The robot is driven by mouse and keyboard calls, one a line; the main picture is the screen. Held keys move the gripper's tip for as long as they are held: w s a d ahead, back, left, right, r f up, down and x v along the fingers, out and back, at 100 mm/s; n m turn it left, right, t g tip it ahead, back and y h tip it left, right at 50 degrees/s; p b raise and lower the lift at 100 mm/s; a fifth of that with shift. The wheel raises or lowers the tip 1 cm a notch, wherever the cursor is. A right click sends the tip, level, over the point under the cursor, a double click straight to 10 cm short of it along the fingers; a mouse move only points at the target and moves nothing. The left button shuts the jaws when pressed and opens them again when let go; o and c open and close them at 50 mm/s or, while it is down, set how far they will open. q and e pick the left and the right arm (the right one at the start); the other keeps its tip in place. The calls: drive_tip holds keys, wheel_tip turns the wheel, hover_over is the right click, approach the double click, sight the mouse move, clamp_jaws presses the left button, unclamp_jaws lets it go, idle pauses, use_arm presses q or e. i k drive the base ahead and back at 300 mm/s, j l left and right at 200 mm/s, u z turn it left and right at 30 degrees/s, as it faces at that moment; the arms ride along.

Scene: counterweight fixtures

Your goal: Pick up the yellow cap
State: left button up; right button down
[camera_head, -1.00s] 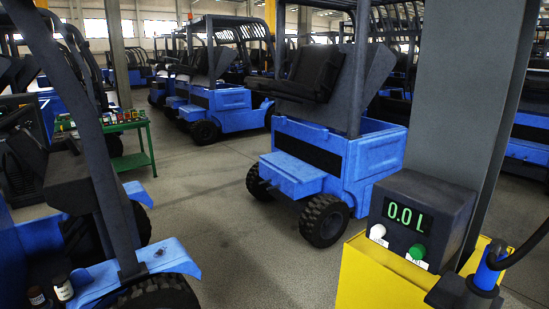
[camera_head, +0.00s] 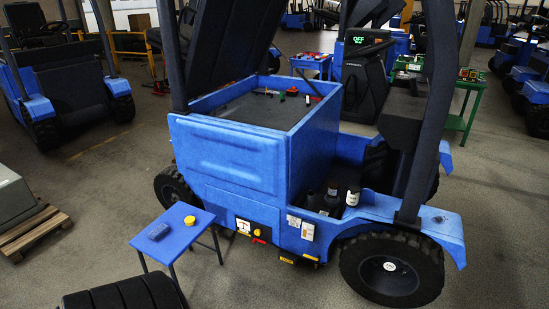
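A small round yellow cap (camera_head: 190,220) lies on a small blue table (camera_head: 178,238) at the lower left. Neither of my grippers shows in the view.
A blue vehicle (camera_head: 235,155) with its seat tilted up and its bay open stands right behind the table. A dark ribbed object (camera_head: 125,293) is at the bottom edge in front. A wooden pallet (camera_head: 32,232) is at left. Grey floor is open between pallet and table.

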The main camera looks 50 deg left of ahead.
sight(190, 221)
drive_tip(key=u, duration=1.4)
drive_tip(key=j, duration=0.15)
drive_tip(key=i+z, duration=0.05)
